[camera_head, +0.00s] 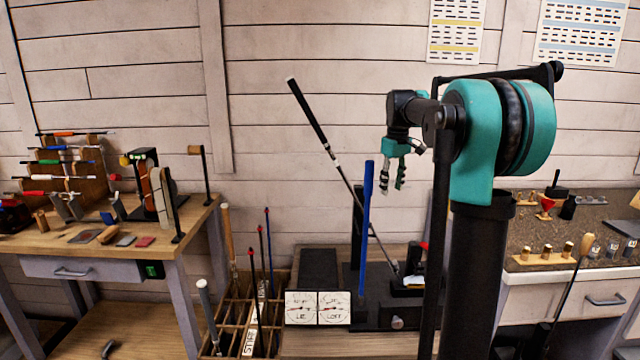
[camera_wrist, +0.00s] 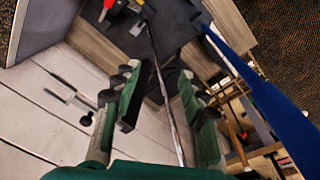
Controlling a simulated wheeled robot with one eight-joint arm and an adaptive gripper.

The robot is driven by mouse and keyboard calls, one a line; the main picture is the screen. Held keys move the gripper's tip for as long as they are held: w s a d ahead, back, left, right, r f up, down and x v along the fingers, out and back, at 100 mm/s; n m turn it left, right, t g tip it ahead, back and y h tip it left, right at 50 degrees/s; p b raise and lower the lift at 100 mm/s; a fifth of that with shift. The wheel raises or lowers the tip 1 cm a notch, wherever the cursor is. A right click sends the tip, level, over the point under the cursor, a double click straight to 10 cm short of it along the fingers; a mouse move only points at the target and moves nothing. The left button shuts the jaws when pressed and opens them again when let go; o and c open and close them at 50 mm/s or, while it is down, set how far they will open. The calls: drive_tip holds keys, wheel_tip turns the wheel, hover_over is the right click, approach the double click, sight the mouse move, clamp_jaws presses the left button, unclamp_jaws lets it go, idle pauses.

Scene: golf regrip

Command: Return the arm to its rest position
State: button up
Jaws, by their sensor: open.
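My gripper (camera_head: 393,176) hangs down from my raised arm in the head view, above and right of the measuring station. In the wrist view my gripper (camera_wrist: 160,95) has its two green and black fingers spread apart. A golf club (camera_head: 325,140) with a black grip leans tilted in the station, its head low at the right. Its shaft (camera_wrist: 164,75) runs between the fingers in the wrist view, but I cannot tell any contact; in the head view it passes left of the fingers. No held thing shows.
A blue upright post (camera_head: 366,215) stands just below and left of my gripper. Two dials (camera_head: 318,307) sit at the station's front. A club rack (camera_head: 240,325) is at lower left. A wooden workbench (camera_head: 100,255) stands left, another bench (camera_head: 590,270) right. Open air lies above the gripper.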

drive_tip(key=s+a+f+m+t, duration=0.1)
drive_tip(key=s+f+m, duration=0.2)
drive_tip(key=s+f, duration=1.1)
drive_tip(key=s+a+f+m+t, duration=0.2)
drive_tip(key=s+f+m, duration=0.1)
drive_tip(key=s+f, duration=1.1)
drive_tip(key=s, duration=0.5)
drive_tip(key=shift+a, duration=0.2)
